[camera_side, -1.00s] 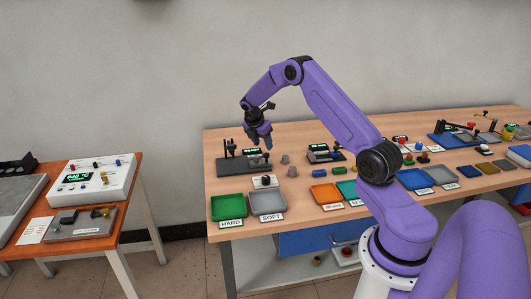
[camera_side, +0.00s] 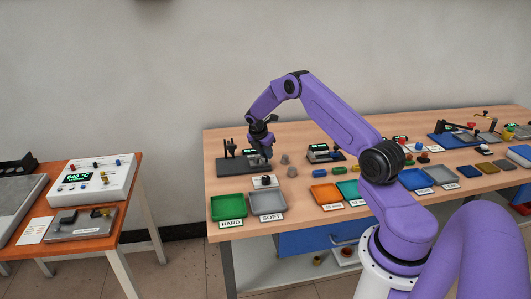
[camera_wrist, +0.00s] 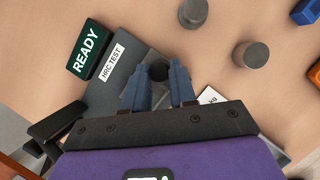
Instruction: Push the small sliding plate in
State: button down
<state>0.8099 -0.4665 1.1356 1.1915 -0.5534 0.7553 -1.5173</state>
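My gripper (camera_side: 267,158) is low over the right part of the dark hardness tester (camera_side: 235,166) on the wooden bench. In the wrist view, my two blue-grey fingers (camera_wrist: 158,72) stand apart, one on each side of a round black knob (camera_wrist: 158,71). I cannot tell whether they press on it. The tester's grey base shows beneath with an HRC TEST label (camera_wrist: 113,62) and a green READY display (camera_wrist: 88,48).
Two grey cylinders (camera_wrist: 251,54) (camera_wrist: 193,12) stand beside the tester. The tester's black upright (camera_side: 229,148) stands left of my gripper.

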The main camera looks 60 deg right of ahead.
aim_at(258, 156)
jog(key=shift+w+a, duration=1.25)
jog(key=c, duration=0.9)
grip_release()
jog(key=v, duration=1.7)
jog(key=shift+a+r, duration=0.1)
jog(key=shift+r, duration=0.05)
